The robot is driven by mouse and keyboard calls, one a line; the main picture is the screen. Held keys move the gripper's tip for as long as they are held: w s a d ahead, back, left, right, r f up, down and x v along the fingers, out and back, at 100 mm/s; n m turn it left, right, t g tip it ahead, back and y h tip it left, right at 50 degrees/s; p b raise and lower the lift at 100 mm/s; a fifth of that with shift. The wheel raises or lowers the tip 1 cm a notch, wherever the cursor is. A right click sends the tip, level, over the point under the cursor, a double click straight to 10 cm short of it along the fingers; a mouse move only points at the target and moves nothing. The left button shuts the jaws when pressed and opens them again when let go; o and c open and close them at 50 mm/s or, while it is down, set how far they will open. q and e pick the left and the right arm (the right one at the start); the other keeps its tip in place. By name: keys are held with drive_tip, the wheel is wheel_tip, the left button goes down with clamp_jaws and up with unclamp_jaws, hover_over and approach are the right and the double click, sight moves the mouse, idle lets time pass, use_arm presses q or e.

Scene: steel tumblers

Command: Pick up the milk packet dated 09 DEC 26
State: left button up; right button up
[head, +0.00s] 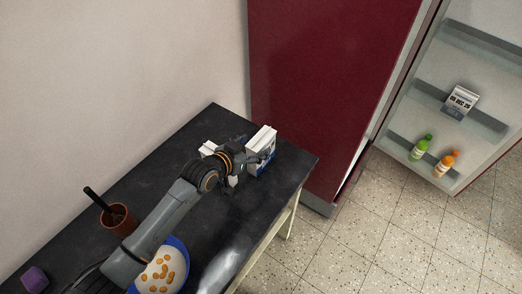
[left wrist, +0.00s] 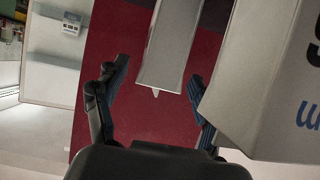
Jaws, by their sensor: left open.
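A white milk packet (head: 461,101) with dark print stands on a shelf of the open fridge door. Its small print seems to end in DEC 26; I cannot read the day surely. It also shows small in the left wrist view (left wrist: 72,23). On the black table, a white packet (head: 262,137) stands at the far right end, and another (head: 208,148) is partly hidden behind my left arm. My left gripper (head: 254,157) is open beside the first one. In the left wrist view, a pale packet (left wrist: 165,45) shows between the fingers, and a large lettered packet (left wrist: 262,75) is close at right.
The black table (head: 175,150) also holds a brown cup (head: 118,222) with a dark utensil, a blue bowl (head: 181,248) with food under my arm, and a purple block (head: 35,279). A dark red fridge (head: 320,90) stands beyond it. Green (head: 421,148) and orange (head: 446,163) bottles are on the door.

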sight(261, 140)
use_arm(q)
drive_tip(key=x, duration=0.4)
drive_tip(key=shift+w+d+r+p, duration=0.1)
drive_tip(key=shift+d+r+p, duration=0.1)
drive_tip(key=shift+p, duration=0.1)
use_arm(e)
drive_tip(key=s, duration=0.2)
drive_tip(key=shift+s+d+r, duration=0.1)
drive_tip(key=shift+s+r, duration=0.2)
drive_tip(key=shift+r, duration=0.1)
drive_tip(key=shift+w, duration=0.1)
use_arm(q)
drive_tip(key=c, duration=0.6)
clamp_jaws()
drive_tip(key=shift+r, duration=0.1)
use_arm(e)
drive_tip(key=shift+w+a, duration=0.2)
drive_tip(key=shift+w, duration=0.15)
